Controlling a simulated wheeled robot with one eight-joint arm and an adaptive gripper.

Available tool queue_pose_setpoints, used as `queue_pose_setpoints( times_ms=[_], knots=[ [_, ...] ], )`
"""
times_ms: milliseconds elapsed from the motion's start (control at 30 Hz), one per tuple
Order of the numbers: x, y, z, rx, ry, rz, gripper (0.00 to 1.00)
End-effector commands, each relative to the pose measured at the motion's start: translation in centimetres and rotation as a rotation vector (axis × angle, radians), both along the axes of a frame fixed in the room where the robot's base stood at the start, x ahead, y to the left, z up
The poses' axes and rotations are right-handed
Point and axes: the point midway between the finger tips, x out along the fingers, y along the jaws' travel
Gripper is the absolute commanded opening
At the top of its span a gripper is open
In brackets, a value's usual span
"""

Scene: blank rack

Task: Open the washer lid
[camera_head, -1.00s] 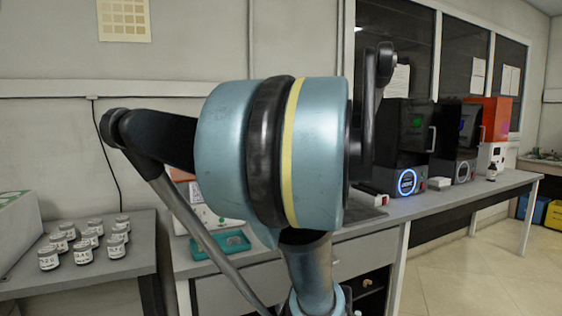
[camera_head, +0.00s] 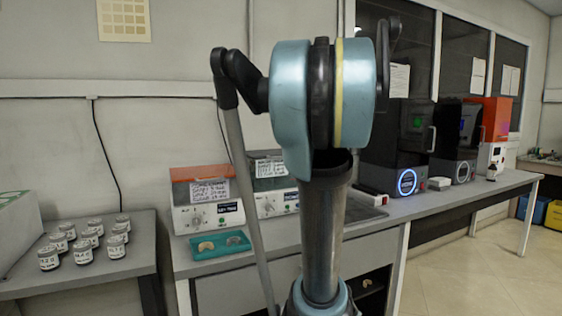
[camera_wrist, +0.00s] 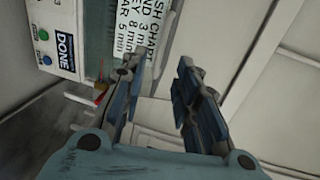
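The washer appears to be the box with a grey-green lid (camera_head: 268,167) bearing a white label, behind my arm in the head view. Its white front has a small dark display. In the wrist view, a white label (camera_wrist: 132,22) with large print, including "WASH", sits on a grey-green surface at the top. A white panel (camera_wrist: 58,42) with a "DONE" display and coloured buttons is at the upper left. My gripper (camera_wrist: 156,72) is open and empty, its fingertips near the label's lower end; I cannot tell whether they touch anything. The head view does not show the gripper.
A similar box with an orange lid (camera_head: 202,174) stands to the left. A teal tray (camera_head: 218,247) with small pieces lies in front. Several jars (camera_head: 84,251) stand on the left table. Dark machines (camera_head: 398,150) stand along the right bench.

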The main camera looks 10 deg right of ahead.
Motion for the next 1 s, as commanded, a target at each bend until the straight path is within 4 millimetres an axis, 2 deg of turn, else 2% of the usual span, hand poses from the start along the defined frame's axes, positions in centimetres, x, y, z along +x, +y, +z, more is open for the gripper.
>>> queue_pose_setpoints(
  times_ms=[600, 800, 1000],
  knots=[
    [7.1, 2.0, -1.5, -0.001, 0.0, 0.002, 0.29],
    [8.8, 2.4, -1.8, 0.0, 0.0, 0.001, 0.29],
    [9.5, 2.6, -2.0, -0.001, 0.0, 0.0, 0.29]
  ],
)
